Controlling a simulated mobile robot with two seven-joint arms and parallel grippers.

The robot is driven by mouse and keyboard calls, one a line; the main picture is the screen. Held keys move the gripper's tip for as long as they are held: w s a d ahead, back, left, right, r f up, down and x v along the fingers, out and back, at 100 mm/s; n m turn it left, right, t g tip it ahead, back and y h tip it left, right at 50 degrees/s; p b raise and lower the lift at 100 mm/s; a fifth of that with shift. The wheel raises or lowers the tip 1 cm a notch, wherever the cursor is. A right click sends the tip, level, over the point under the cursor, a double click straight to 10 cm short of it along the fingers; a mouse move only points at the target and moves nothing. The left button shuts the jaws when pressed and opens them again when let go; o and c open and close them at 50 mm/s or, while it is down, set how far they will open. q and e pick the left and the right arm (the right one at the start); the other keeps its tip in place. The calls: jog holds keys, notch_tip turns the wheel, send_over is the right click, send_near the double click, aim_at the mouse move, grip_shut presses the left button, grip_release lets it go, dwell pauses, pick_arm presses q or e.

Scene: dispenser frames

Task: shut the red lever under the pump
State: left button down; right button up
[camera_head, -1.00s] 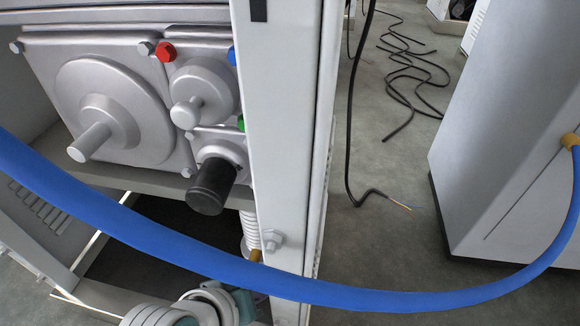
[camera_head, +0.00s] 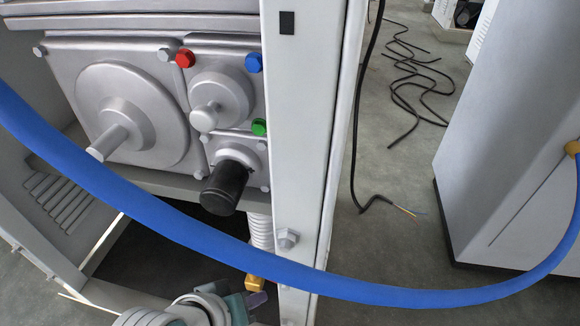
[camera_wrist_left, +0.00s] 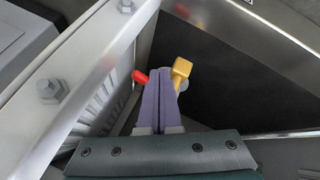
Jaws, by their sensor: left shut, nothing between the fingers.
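The red lever (camera_wrist_left: 139,76) shows in the left wrist view as a small red end, just left of my fingertips. In the head view I cannot make it out. The grey pump (camera_head: 88,92) sits in the frame in the head view. My left gripper (camera_wrist_left: 160,71) has its two purple fingers shut together and empty, between the red lever and a yellow fitting (camera_wrist_left: 181,68). Whether the fingers touch the lever I cannot tell. In the head view the left gripper (camera_head: 258,299) is low, beside the brass-yellow fitting (camera_head: 254,284) under the pump, partly hidden. My right gripper is not in view.
A blue hose (camera_head: 180,225) hangs across the front of the head view. A white upright post (camera_head: 305,130) with a bolt stands right of the pump. A grey cabinet (camera_head: 500,150) stands at right. Black cables (camera_head: 410,85) lie on the floor between.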

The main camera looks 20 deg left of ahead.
pick_arm(q)
jog(key=s+d+r+p, duration=0.2)
jog(key=s+r+p, duration=0.5)
jog(key=r+p, duration=0.1)
jog(key=shift+d+p, duration=0.4)
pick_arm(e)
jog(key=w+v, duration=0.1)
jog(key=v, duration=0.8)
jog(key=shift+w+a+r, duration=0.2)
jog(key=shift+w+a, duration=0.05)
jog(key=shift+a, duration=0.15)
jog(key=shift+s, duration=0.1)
